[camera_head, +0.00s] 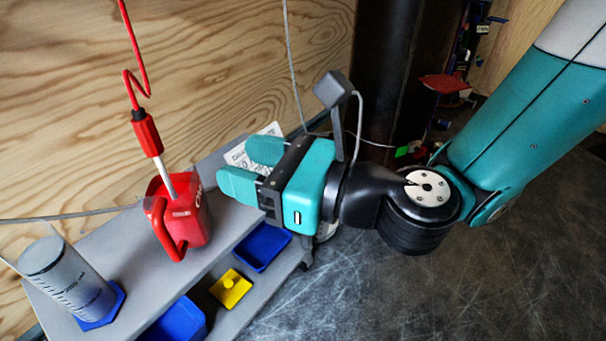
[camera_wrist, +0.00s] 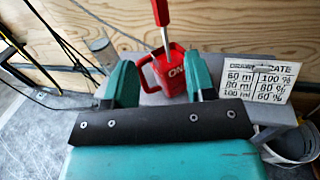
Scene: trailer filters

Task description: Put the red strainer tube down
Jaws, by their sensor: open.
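A red grip with a pale tube (camera_head: 147,134) hangs on a coiled red cord, and its lower end goes into a red jug (camera_head: 190,222); this is the only red tube I can make out. The jug stands on the grey shelf (camera_head: 115,240), and its inside is hidden. My gripper (camera_head: 246,168) is open and empty, just right of the jug. In the wrist view, the jug (camera_wrist: 172,76) and the red grip (camera_wrist: 161,14) show beyond the gap between my fingers (camera_wrist: 164,76).
A grey graduated cylinder (camera_head: 68,277) stands on a blue base at the left. Blue bins (camera_head: 262,247) and a yellow block (camera_head: 231,289) sit lower down. The floor at right is clear.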

